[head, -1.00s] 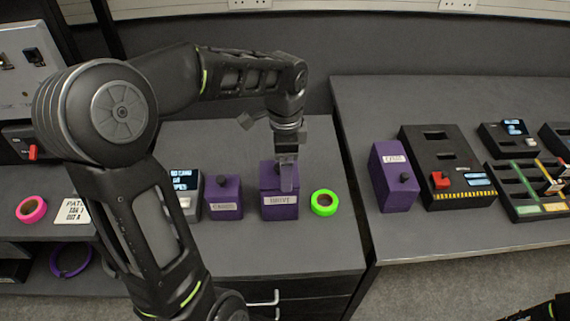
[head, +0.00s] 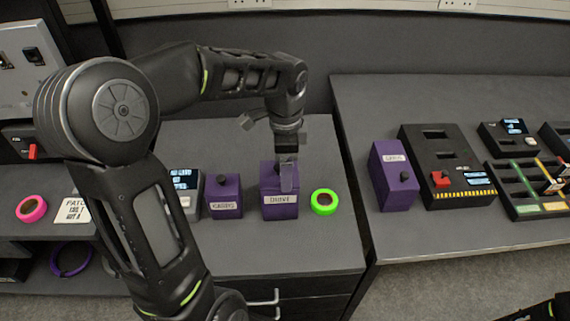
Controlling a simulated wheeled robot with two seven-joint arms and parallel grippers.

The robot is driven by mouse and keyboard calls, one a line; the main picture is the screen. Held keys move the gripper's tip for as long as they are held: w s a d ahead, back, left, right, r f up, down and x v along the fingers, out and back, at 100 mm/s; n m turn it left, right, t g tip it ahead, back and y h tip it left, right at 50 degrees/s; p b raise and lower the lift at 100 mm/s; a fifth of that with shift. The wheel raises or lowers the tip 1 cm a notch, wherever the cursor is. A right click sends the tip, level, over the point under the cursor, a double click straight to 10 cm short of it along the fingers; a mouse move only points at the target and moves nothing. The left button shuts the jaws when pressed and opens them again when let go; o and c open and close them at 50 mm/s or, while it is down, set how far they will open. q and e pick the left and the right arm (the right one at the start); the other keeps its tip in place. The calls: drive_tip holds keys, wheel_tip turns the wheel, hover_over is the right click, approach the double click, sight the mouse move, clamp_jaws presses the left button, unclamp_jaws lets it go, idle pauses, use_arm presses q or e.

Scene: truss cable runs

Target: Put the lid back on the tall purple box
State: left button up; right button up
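The purple box labelled DRIVE (head: 280,211) stands upright on the left bench, and it looks taller than the purple box beside it. My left gripper (head: 287,180) points down at the top of the DRIVE box, with a finger in front of its upper part.
A green tape roll (head: 324,202) lies close to the right of the DRIVE box. A device with a screen (head: 184,184) stands left of the small box. A black unit with a red switch (head: 447,165) and a slotted tray (head: 527,205) occupy the right bench. A gap separates the benches.

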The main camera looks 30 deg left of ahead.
use_arm(q)
drive_tip(key=o, duration=1.3)
drive_tip(key=shift+r, duration=0.1)
drive_tip(key=shift+r+p, duration=2.85)
drive_tip(key=shift+r, duration=0.6)
drive_tip(key=shift+c, duration=0.2)
clamp_jaws()
drive_tip(key=shift+f, duration=0.25)
drive_tip(key=shift+f+b, duration=1.65)
drive_tip(key=shift+f, duration=0.35)
